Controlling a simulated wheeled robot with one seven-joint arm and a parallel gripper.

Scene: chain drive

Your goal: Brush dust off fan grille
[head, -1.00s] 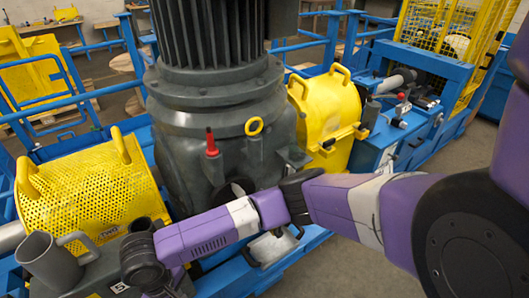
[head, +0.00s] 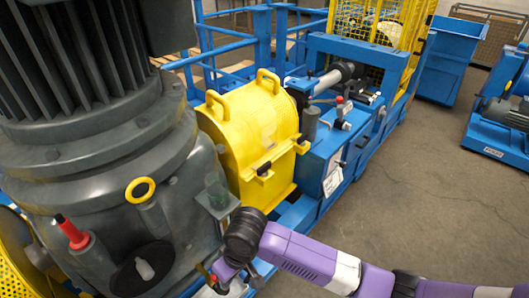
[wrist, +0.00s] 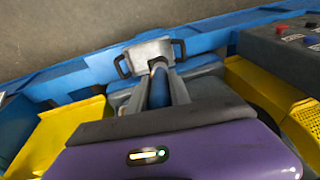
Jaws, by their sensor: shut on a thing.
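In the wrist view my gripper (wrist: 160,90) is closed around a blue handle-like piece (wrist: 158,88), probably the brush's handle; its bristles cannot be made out. In the head view my gripper (head: 226,280) is low in the picture, in front of the big dark grey motor, and is partly hidden. The motor (head: 90,140), with vertical cooling fins, fills the left side. I cannot pick out a fan grille with certainty in either view.
A yellow guard with handles (head: 255,130) stands right of the motor on the blue frame. A grey box with two side handles (wrist: 148,54) lies beyond my fingers. A yellow mesh cage (head: 375,25) stands behind.

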